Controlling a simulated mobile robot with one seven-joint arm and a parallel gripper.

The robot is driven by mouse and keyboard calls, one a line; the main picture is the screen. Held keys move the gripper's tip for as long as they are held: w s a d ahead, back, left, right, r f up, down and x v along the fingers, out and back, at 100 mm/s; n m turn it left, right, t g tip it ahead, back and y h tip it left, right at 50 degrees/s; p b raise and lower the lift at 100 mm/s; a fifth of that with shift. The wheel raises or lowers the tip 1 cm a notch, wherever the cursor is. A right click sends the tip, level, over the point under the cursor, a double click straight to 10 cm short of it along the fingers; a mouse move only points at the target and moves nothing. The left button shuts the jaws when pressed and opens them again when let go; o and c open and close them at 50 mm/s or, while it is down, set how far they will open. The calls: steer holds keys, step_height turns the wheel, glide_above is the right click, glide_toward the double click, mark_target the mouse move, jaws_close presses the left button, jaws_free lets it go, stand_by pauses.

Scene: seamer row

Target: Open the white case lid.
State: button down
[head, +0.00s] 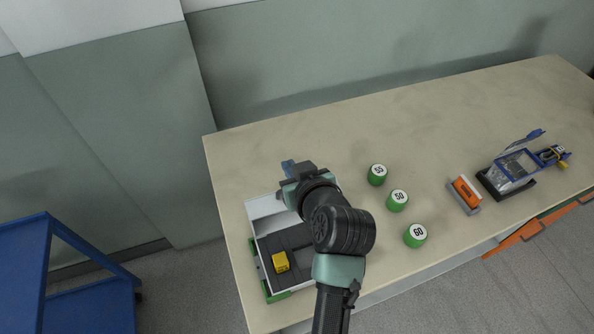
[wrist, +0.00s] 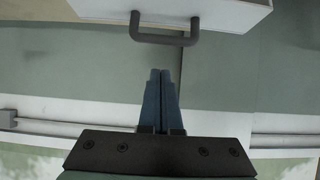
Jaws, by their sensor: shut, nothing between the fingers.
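The white case (head: 249,245) stands at the left end of the table, partly hidden behind my arm. Its inside shows: a dark grey insert with a yellow block (head: 280,262) in it. A white panel (head: 265,207), apparently the lid, stands raised at the case's far side. In the wrist view a white panel (wrist: 205,12) with a dark grey handle (wrist: 165,40) shows at the top. My gripper (wrist: 160,72) is shut and empty, its blue fingertips just short of the handle and apart from it. In the head view my gripper (head: 288,165) is beyond the case.
Green cans marked 55 (head: 377,175), 50 (head: 397,201) and 60 (head: 415,236) stand right of my arm. An orange and grey item (head: 465,193) and a blue device (head: 515,170) are farther right. A blue cart (head: 60,270) stands left. The table's back is clear.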

steer(key=shift+s+d+f+p, duration=0.1)
steer(key=shift+s+f+p, duration=0.35)
steer(key=shift+f, duration=0.2)
steer(key=shift+s+d+f+p, duration=0.1)
steer(key=shift+s+f+p, duration=0.3)
steer(key=shift+f, duration=0.25)
